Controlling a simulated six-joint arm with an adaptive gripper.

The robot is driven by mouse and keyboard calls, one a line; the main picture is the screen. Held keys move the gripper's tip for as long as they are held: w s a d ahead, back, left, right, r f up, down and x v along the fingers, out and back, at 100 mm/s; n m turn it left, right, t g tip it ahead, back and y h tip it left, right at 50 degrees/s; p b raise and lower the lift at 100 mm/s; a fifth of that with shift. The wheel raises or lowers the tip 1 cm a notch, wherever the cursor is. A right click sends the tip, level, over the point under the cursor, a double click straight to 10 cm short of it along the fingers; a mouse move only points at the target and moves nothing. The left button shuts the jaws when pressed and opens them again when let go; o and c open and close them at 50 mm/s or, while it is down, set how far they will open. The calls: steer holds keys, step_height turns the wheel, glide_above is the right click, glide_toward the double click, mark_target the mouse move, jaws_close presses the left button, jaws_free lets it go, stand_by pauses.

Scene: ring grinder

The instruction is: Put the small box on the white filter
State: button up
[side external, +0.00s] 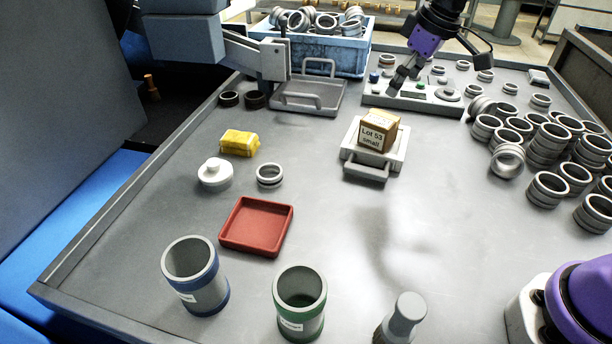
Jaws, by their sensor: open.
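The small box (379,131) is a brown carton with a label reading "Lot 53 small". It sits upright on a pale square tray with a handle (367,173), which looks like the white filter. The box covers most of the tray's middle. My gripper (396,86) is above and behind the box, near the control panel, apart from the box and empty. Its fingers are small and dark in this view.
Metal rings (546,188) crowd the right side. A control panel (412,95) and a blue ring crate (335,55) stand at the back. A red tray (257,226), yellow cloth (239,142) and two cups (299,302) are left and front.

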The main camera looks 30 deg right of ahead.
steer(key=s+a+r+m+t, duration=0.1)
steer(key=s+a+r, duration=0.1)
steer(key=s, duration=0.3)
steer(key=s+a+r+m, duration=0.1)
steer(key=s+a+r, duration=0.15)
steer(key=s, duration=0.35)
steer(key=s+f+m+t+h, duration=0.1)
steer(key=s+f+m, duration=0.1)
steer(key=s, duration=0.7)
steer(key=shift+s+d+f, duration=0.2)
steer(key=shift+s+f, duration=0.05)
steer(key=shift+f, duration=0.3)
